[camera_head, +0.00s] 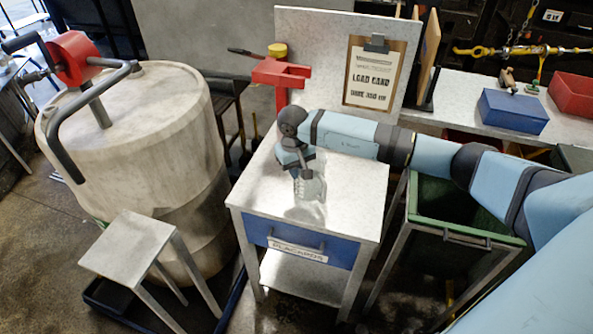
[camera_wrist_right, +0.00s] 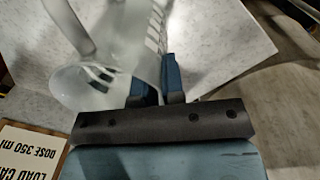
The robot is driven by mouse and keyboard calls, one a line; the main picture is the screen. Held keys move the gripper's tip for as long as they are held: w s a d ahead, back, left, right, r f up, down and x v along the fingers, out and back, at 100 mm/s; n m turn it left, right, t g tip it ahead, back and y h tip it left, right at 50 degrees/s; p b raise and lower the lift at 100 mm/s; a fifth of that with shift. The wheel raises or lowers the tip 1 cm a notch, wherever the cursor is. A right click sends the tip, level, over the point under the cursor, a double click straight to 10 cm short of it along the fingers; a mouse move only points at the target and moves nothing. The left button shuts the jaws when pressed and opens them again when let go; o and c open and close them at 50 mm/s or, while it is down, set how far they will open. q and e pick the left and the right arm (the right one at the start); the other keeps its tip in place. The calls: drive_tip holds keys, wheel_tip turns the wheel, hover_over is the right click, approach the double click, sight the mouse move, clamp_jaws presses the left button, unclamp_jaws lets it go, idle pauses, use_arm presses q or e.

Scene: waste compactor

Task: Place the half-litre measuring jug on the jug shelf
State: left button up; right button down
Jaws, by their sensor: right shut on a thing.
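The clear measuring jug (camera_head: 312,190) is upright at the white-topped table, below my right gripper (camera_head: 304,172). I cannot tell whether its base touches the tabletop. In the right wrist view the jug (camera_wrist_right: 112,50), with its handle and white scale marks, fills the upper left. My right gripper (camera_wrist_right: 157,80) is shut on the jug's rim or wall. A small grey stand (camera_head: 130,246) with a bare flat top is at the lower left; I cannot tell whether it is the jug shelf. My left gripper is not in view.
The table (camera_head: 350,195) has a blue labelled drawer (camera_head: 300,245) and an empty lower shelf (camera_head: 300,278). A large drum (camera_head: 140,120) stands left, with a red-hubbed crank. A load card (camera_head: 370,78) is behind; a green bin (camera_head: 455,205) is at right.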

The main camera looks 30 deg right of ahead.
drive_tip(key=shift+f, duration=0.4)
drive_tip(key=shift+f+b, duration=0.25)
drive_tip(key=shift+b, duration=0.05)
drive_tip(key=c, duration=1.2)
unclamp_jaws()
drive_tip(key=shift+r, duration=0.1)
